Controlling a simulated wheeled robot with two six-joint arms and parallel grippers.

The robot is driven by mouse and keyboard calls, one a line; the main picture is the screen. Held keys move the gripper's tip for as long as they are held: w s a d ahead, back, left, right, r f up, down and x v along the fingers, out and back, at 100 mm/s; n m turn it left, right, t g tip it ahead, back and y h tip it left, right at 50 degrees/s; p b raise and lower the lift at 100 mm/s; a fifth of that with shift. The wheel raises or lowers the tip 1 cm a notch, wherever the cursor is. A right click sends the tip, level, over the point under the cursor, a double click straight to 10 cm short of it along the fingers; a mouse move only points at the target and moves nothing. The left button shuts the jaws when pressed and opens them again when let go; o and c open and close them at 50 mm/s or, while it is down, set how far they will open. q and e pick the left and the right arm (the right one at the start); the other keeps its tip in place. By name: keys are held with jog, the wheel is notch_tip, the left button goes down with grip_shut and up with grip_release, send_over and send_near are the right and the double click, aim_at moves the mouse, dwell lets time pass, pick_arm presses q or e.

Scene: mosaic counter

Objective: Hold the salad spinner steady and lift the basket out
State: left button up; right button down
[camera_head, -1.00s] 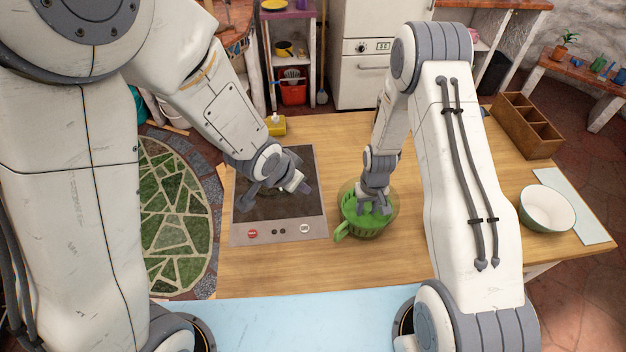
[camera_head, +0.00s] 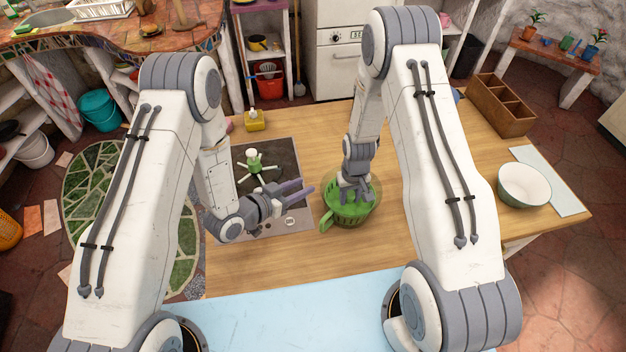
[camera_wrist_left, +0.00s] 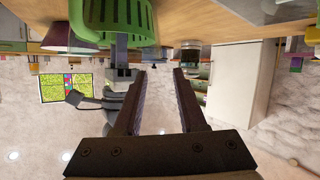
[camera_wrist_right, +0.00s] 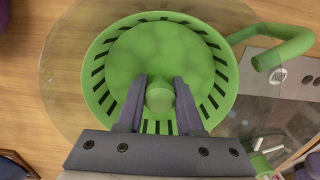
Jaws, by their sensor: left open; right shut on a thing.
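The salad spinner is a clear bowl (camera_head: 374,187) with a green handle (camera_head: 326,224), standing on the wooden counter. My right gripper (camera_head: 354,196) comes from above, shut on that knob. My left gripper (camera_head: 308,188) is open and empty, left of the spinner, fingers pointing toward it. The left wrist view shows the green basket (camera_wrist_left: 112,22) beyond the left fingers.
A dark cooktop (camera_head: 285,160) lies left of the spinner, with a green-and-white piece (camera_head: 254,163) on it. A yellow dispenser (camera_head: 254,121) stands behind. A wooden divided box (camera_head: 500,105) and a white bowl (camera_head: 523,185) are at the right. The front counter is clear.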

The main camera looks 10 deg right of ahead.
aim_at(326, 176)
pick_arm(q)
jog(key=x, duration=1)
jog(key=shift+w+d+f, duration=0.15)
jog(key=shift+d, duration=0.1)
grip_shut()
jog(key=shift+f, duration=0.2)
dwell(0.7)
jog(key=shift+o, duration=0.3)
grip_release()
jog(key=shift+r, duration=0.1)
jog(key=shift+r, duration=0.1)
